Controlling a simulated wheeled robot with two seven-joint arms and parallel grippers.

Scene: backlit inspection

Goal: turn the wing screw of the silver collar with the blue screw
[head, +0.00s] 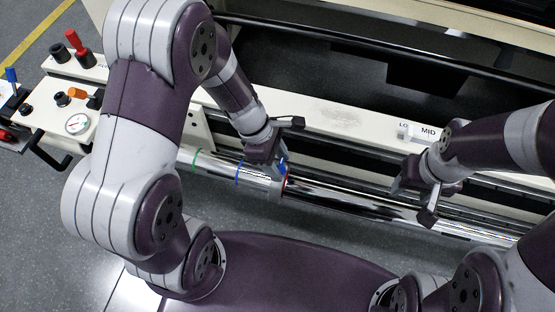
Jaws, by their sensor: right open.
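The silver collar (272,184) sits around a shiny horizontal bar (340,196). Its blue wing screw (283,167) sticks up on top. My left gripper (272,160) is right at the blue screw and partly covers it and the collar. Its fingertips are too small and overlapped to show whether they are open or touch the screw. My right gripper (415,202) is open and empty, over the bar further right.
The bar carries green (195,159), blue (238,172) and red (287,184) rings. A control panel with a gauge (77,123) and knobs is at left.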

